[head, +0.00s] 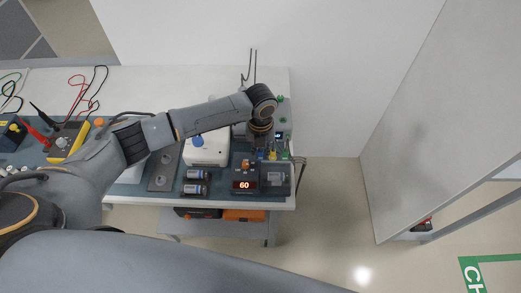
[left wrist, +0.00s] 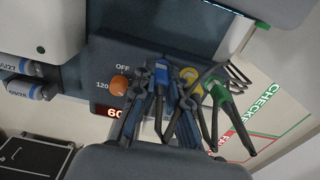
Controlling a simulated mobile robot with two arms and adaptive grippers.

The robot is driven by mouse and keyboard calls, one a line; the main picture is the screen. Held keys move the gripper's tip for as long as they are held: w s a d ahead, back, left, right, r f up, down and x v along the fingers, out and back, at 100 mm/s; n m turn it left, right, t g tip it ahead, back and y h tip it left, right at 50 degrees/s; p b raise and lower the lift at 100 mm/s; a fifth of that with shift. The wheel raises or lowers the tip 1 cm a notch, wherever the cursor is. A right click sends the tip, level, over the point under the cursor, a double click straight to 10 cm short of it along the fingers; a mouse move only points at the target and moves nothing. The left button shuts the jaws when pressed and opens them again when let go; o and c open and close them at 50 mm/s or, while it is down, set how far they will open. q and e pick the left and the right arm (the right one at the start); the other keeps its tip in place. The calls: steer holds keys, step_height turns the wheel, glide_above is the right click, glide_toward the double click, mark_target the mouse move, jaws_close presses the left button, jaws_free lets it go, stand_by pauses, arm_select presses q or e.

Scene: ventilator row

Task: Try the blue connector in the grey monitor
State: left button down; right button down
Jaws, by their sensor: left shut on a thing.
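The blue connector (left wrist: 166,68) is between the fingers of my left gripper (left wrist: 160,95) in the left wrist view, and the gripper is shut on it. In the head view my left gripper (head: 260,140) points down over the back right end of the bench. A grey box (head: 274,174) stands just in front of it at the bench's right edge; I cannot tell whether this is the grey monitor. The connector's tip and any socket are hidden by the gripper. My right gripper is not in view.
A yellow connector (left wrist: 189,74) and a green connector (left wrist: 219,93) hang close beside the gripper with dark leads. A dark unit with an orange knob (left wrist: 119,85) and a lit 60 display (head: 244,185) stands left of the grey box. Batteries (head: 195,189) lie further left.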

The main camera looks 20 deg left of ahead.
arm_select(q)
steer(key=c, duration=1.3)
jaws_free()
